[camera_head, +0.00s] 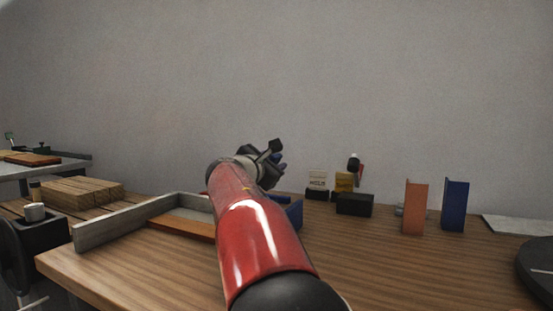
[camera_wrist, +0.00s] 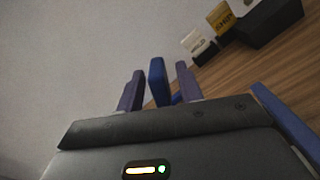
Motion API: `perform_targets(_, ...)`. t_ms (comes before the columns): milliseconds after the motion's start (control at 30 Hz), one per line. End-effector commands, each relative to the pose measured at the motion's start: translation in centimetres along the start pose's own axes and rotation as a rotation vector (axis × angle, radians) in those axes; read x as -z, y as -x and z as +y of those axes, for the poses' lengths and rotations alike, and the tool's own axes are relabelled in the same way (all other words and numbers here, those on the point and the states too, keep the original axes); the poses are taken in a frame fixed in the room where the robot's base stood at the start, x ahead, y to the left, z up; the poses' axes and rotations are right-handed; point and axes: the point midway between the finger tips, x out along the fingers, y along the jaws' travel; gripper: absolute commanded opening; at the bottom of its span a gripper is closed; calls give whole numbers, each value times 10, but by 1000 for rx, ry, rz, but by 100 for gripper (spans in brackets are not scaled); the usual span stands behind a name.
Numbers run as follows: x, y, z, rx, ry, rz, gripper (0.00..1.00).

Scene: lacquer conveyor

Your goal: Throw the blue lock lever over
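The blue lock lever (camera_wrist: 157,80) stands up between my two fingers in the wrist view. My gripper (camera_wrist: 159,88) is open, with one dark finger on each side of the lever and a visible gap to each. In the head view my gripper (camera_head: 272,155) is at the end of my red arm, above the wooden table. A small bit of blue shows by the fingers there, and my arm hides the lever's base. Another blue piece (camera_head: 295,213) shows just right of my arm; a blue edge (camera_wrist: 285,120) also shows at the right of the wrist view.
A grey-walled tray (camera_head: 125,220) with an orange-brown board (camera_head: 183,227) lies left of my arm. Black holders with cards (camera_head: 318,182) and a black box (camera_head: 355,204) stand behind to the right. An orange upright (camera_head: 415,207) and a blue upright (camera_head: 455,205) stand further right.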

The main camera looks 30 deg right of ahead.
Motion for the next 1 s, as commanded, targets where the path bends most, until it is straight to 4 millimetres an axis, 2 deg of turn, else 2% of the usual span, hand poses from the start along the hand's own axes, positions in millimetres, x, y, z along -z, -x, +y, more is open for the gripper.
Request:
perform_targets(100, -1, -13, 0, 1, 1, -1, 36)
perform_targets(200, -1, -18, 0, 1, 0, -1, 36)
perform_targets(467, 0, -19, 0, 0, -1, 0, 36)
perform_targets(733, 0, -18, 0, 0, -1, 0, 1)
perform_targets(1000, 0, -18, 0, 0, 0, 0, 0)
